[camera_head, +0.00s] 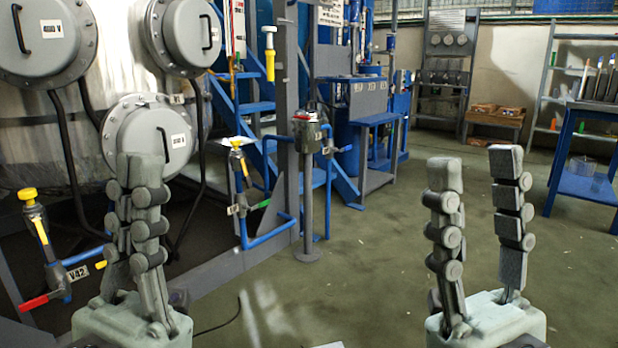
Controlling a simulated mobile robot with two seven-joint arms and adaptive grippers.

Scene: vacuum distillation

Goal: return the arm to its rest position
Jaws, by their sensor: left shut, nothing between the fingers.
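My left gripper (140,172) stands upright at the lower left, its two grey jointed fingers close together with nothing between them. Behind it is the metal tank with round covers. My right gripper (474,166) stands upright at the lower right. Its two fingers are spread apart, and the floor shows through the gap between them. Both grippers are empty and touch nothing that I can see. The arm links below the gripper bases are mostly out of view.
A large tank (113,60) with round covers fills the left. Valves and blue pipes (268,235) stand beside my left gripper. Blue stairs (258,108) and a workbench (375,118) are behind. A blue table (580,185) stands at right. The middle floor (370,240) is clear.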

